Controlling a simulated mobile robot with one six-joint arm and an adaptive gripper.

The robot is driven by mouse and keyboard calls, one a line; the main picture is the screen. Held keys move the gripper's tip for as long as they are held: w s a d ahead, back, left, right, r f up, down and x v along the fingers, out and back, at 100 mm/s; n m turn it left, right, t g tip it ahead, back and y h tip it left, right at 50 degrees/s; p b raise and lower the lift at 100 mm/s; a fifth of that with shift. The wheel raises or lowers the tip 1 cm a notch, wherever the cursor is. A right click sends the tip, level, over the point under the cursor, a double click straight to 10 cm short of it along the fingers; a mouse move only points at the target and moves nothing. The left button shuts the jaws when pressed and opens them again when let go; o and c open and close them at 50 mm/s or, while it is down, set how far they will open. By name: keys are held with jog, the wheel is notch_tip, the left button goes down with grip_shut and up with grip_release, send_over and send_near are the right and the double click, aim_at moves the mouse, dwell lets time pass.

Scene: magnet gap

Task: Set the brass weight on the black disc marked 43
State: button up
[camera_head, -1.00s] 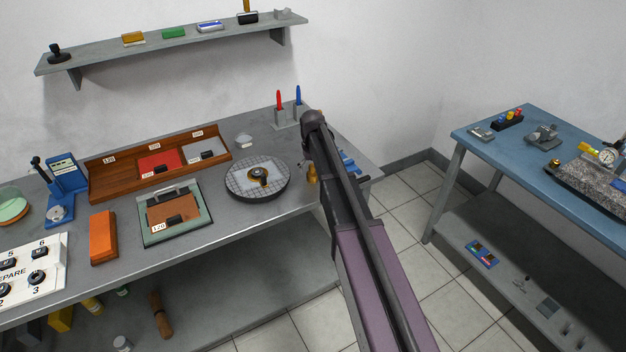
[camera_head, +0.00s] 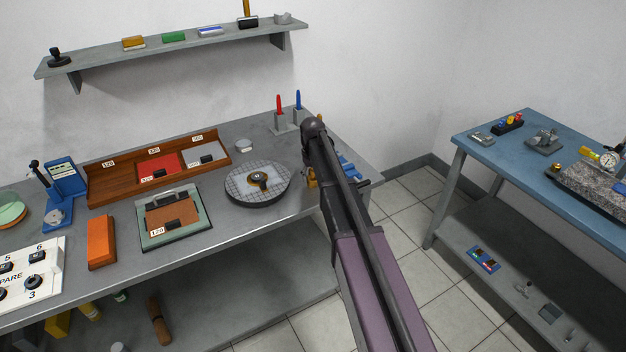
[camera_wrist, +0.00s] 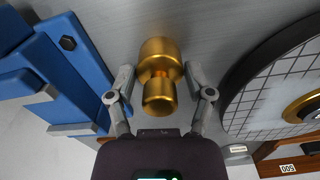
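The brass weight (camera_wrist: 158,75) lies in the middle of the wrist view, a rounded wide head and smaller knob joined by a neck. In the head view only a sliver of brass (camera_head: 312,179) shows beside my arm, which hides the rest. My gripper (camera_wrist: 158,80) is open, one finger on each side of the weight, with visible gaps between. A dark-rimmed round plate with a grid (camera_head: 243,192) stands left of my arm. On it is a brass ring with a black centre (camera_head: 260,179). I cannot read 43 on any black disc.
A blue stand (camera_wrist: 65,65) is close on the left in the wrist view, and the grid plate's rim is close on the right. A wooden tray (camera_head: 105,181) and orange block (camera_head: 101,242) are on the bench. A blue table (camera_head: 480,148) stands apart at right.

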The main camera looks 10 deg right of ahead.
grip_shut()
jog(key=shift+r, duration=0.25)
notch_tip(320, 180, up, 3)
jog(key=p, duration=0.3)
jog(key=shift+p, duration=0.3)
jog(key=s+d, duration=0.2)
jog(key=s, duration=0.5)
jog(key=s+d+r+p, duration=0.1)
jog(key=s+d, duration=0.2)
jog(key=s, duration=0.5)
jog(key=shift+r, duration=0.25)
jog(key=shift+s, duration=0.1)
